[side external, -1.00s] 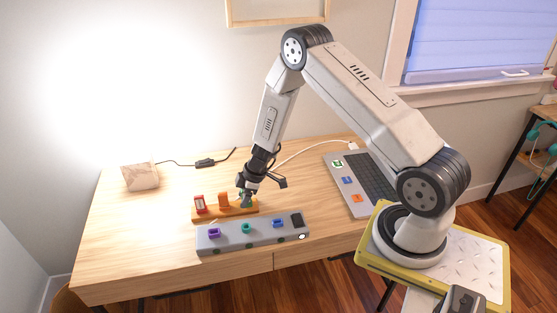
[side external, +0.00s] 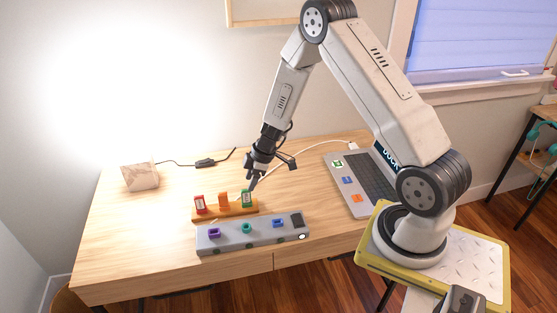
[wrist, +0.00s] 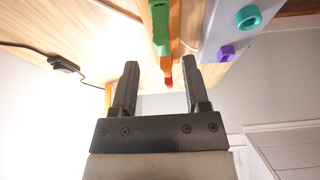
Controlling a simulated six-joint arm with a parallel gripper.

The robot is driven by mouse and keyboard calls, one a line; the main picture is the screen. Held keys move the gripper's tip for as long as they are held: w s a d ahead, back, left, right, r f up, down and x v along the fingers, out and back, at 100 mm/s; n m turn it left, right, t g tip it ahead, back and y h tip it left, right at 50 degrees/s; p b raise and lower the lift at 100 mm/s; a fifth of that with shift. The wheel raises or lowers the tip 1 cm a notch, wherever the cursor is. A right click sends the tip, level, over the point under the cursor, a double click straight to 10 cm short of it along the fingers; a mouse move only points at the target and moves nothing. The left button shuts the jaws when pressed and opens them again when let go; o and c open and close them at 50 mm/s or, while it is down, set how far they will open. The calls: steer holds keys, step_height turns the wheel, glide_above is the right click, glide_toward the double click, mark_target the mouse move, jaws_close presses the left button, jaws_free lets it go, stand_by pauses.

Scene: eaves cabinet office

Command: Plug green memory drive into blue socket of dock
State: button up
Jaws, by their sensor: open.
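The green memory drive (side external: 247,197) stands upright in the right end of a wooden holder (side external: 225,214), and it also shows at the top of the wrist view (wrist: 160,28). The grey dock (side external: 215,243) lies in front of the holder; its blue socket (side external: 278,223) is at the right and looks empty. My gripper (side external: 253,183) is open and empty, just above and to the right of the green drive. In the wrist view my gripper's fingers (wrist: 160,64) are spread apart with nothing held between them. The blue socket is out of the wrist view.
An orange drive (side external: 223,199) and a red drive (side external: 199,204) stand in the same holder. The dock also has a teal socket (side external: 246,228) and a purple socket (side external: 214,232). A laptop (side external: 360,184) lies to the right, with a white cable (side external: 312,150) behind.

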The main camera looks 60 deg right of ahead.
steer(key=shift+s+d+r, duration=0.1)
steer(key=shift+s+r, duration=0.05)
steer(key=shift+r, duration=0.2)
steer(key=shift+r, duration=0.1)
stand_by(0.4)
